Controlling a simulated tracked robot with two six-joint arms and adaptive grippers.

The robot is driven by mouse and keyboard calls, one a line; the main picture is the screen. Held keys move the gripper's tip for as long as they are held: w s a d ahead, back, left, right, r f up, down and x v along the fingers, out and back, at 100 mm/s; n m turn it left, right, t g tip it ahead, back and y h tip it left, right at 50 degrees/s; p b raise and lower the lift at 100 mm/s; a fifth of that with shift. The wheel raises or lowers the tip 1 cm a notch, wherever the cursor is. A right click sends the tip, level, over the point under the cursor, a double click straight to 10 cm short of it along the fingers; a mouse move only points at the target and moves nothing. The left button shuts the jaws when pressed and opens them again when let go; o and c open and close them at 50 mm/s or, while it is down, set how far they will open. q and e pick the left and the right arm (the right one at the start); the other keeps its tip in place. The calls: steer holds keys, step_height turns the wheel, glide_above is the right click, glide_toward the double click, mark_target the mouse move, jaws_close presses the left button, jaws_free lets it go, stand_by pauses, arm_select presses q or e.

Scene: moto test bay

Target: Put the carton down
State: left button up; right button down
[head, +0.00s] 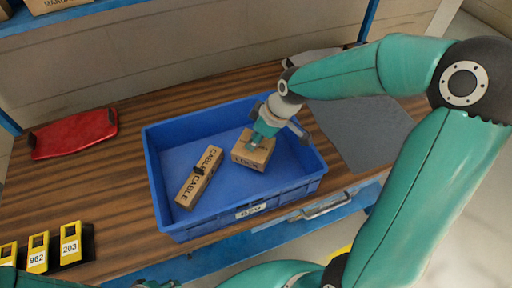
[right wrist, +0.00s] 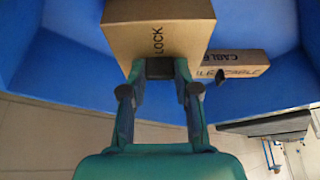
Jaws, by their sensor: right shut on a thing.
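A small brown carton marked LOCK (head: 252,152) is inside the blue bin (head: 178,229), in its right half. My right gripper (head: 264,137) is shut on this carton from above. In the right wrist view my right gripper (right wrist: 160,92) has its fingers on the LOCK carton (right wrist: 158,35), with the blue bin around it. I cannot tell whether the carton's underside touches the bin floor. A small piece of what looks like my left gripper (head: 155,284) shows at the bottom edge; its jaws are cut off.
A long CABLE carton (head: 199,177) lies in the bin's left half, apart from the LOCK carton. A red case (head: 74,133) lies on the wooden bench (head: 100,183) at left. Yellow numbered units (head: 70,242) stand front left. A grey mat (head: 366,130) lies right of the bin.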

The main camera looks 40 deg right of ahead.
mark_target(256, 149)
steer(key=shift+f, duration=2.35)
steer(key=c, duration=0.8)
jaws_free()
steer(key=shift+c, duration=0.2)
steer(key=v, duration=1.2)
